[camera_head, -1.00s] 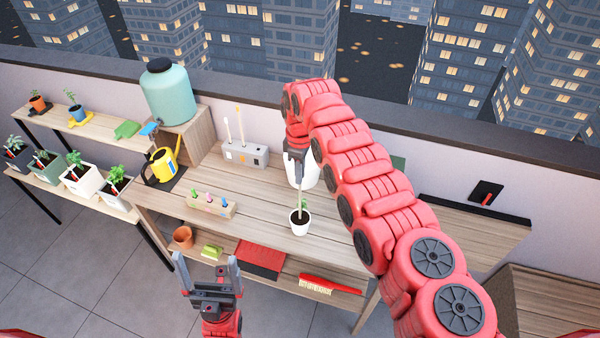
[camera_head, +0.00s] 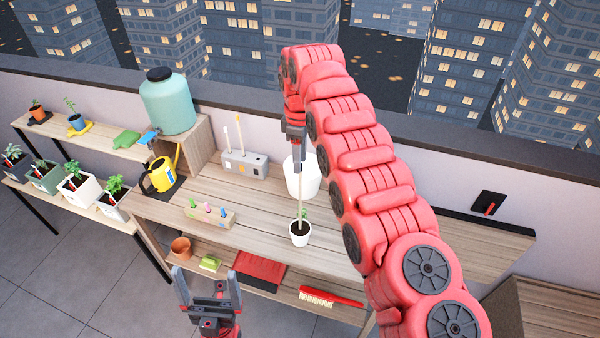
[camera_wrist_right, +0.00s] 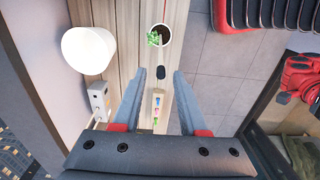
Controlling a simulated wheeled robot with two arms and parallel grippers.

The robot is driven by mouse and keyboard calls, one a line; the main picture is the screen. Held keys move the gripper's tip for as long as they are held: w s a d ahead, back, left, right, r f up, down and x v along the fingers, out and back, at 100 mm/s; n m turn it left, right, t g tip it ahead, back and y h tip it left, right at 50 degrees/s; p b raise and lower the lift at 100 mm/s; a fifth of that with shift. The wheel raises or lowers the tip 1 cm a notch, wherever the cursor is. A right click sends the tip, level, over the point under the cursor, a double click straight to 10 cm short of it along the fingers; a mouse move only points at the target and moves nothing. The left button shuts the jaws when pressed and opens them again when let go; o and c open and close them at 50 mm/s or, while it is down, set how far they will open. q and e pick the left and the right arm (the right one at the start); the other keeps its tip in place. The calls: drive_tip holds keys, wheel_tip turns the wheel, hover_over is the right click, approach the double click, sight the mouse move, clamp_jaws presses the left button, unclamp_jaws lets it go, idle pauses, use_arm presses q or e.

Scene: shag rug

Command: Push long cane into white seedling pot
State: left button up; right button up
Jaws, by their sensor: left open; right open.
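The small white seedling pot (camera_head: 300,238) stands on the table with dark soil and a green seedling (camera_head: 306,214). A tan cane (camera_head: 300,205) stands about upright in it; how deep it sits is not visible. My right gripper (camera_head: 299,165) is above the pot at the cane's upper end, with open jaws. The right wrist view shows the pot (camera_wrist_right: 166,37) beyond the open fingers (camera_wrist_right: 159,76). A small dark oval lies between the fingertips; I cannot tell what it is. My left gripper (camera_head: 207,278) is open and empty before the table's front.
A large white pot (camera_head: 312,180) stands behind the cane. A grey holder (camera_head: 245,165) with upright sticks, a peg block (camera_head: 210,217) and a yellow watering can (camera_head: 160,176) are left. A red brush (camera_head: 331,296) lies on the lower shelf.

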drive_tip(key=shift+s+d+r+p, duration=0.1)
drive_tip(key=shift+r+p, duration=1.4)
drive_tip(key=shift+r, duration=0.4)
drive_tip(key=shift+f, duration=0.1)
